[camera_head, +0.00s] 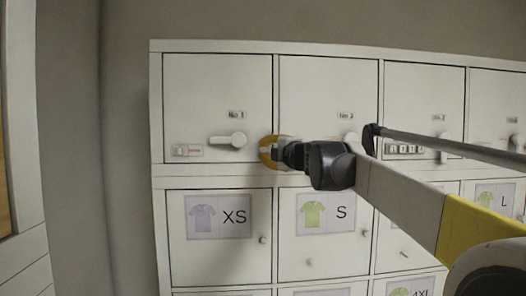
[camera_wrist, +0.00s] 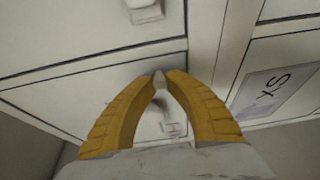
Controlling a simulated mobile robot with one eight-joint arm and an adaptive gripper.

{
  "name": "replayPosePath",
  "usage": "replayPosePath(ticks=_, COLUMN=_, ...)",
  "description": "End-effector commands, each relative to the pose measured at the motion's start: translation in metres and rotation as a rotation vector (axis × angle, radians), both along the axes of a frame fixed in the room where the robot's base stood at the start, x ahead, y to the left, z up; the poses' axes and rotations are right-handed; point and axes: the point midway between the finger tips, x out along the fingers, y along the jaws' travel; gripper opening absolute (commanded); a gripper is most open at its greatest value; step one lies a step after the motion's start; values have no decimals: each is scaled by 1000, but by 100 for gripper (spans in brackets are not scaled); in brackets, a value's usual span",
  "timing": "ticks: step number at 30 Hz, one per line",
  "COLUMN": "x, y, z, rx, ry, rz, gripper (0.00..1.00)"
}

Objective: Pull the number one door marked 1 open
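The top row of a white locker has doors with small labels. The leftmost door (camera_head: 195,95) has a label (camera_head: 236,114) whose digit is too small to read surely. It carries a horizontal lever handle (camera_head: 228,139) and a small latch plate with a red mark (camera_head: 187,150). All these doors look shut. My gripper (camera_head: 262,151) is just right of that handle, by the divider to the second door. In the wrist view its yellow fingers (camera_wrist: 161,76) curve inward, tips slightly apart, with something pale between them. I cannot tell whether they touch it.
The second door (camera_head: 310,85) has its own handle (camera_head: 350,138), partly behind my arm. Below are compartments with shirt cards, XS (camera_head: 220,217) and S (camera_head: 327,212), with small knobs. A plain wall is on the left.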

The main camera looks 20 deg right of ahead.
Motion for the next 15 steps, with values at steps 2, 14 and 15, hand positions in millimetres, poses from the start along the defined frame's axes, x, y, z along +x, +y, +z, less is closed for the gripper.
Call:
replayPosePath(ticks=2, x=-1, y=0, z=0, rx=0, ry=0, rz=-1, gripper=0)
replayPosePath(ticks=14, x=-39, y=23, z=-1, rx=0, ry=0, rz=-133, gripper=0)
replayPosePath(ticks=15, x=-47, y=28, z=-1, rx=0, ry=0, rz=-163, gripper=0)
